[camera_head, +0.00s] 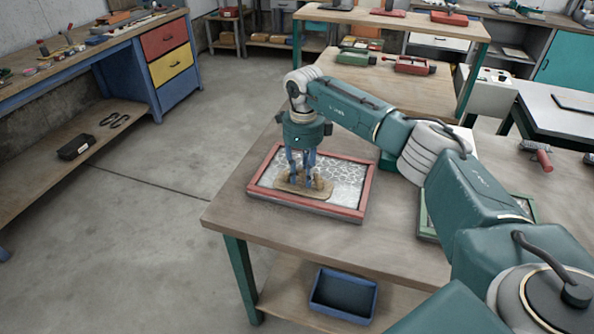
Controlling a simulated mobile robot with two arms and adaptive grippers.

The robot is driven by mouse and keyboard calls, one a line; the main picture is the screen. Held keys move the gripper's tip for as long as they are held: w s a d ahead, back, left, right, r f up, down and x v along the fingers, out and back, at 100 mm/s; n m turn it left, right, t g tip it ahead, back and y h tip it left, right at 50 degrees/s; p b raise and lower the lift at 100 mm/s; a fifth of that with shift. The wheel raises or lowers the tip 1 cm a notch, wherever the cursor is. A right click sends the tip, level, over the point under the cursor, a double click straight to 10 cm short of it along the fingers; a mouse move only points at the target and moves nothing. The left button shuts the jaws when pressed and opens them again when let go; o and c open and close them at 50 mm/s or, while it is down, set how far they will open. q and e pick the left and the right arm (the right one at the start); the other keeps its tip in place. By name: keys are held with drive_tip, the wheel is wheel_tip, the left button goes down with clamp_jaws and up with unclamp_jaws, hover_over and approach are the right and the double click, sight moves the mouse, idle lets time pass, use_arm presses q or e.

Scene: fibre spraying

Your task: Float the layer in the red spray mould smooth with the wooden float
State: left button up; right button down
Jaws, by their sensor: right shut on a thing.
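The red spray mould (367,190) lies on the wooden table, a shallow red frame. The layer (343,180) inside it is whitish grey with a mottled, veined surface. The wooden float (293,190) is a tan board lying over the left front part of the layer. My right gripper (305,183) comes down from above and is shut on the float, apparently by its handle, which the fingers partly hide. I cannot tell how firmly the float presses on the layer. My left gripper is not in view.
A green-framed mould (427,226) lies to the right, partly hidden by my arm. A red-handled tool (544,160) lies at the table's right. A blue tray (343,296) sits on the shelf below. The table's front left corner is bare.

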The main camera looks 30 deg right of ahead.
sight(315, 174)
drive_tip(key=shift+s+d+p, duration=0.6)
drive_tip(key=shift+s+d, duration=0.6)
drive_tip(key=shift+s, duration=0.15)
drive_tip(key=shift+s+d+p, duration=0.4)
drive_tip(key=shift+s+d, duration=0.95)
drive_tip(key=shift+s, duration=0.25)
drive_tip(key=shift+r, duration=0.1)
wheel_tip(315, 174, up, 7)
drive_tip(key=p, duration=0.4)
drive_tip(key=shift+p, duration=0.35)
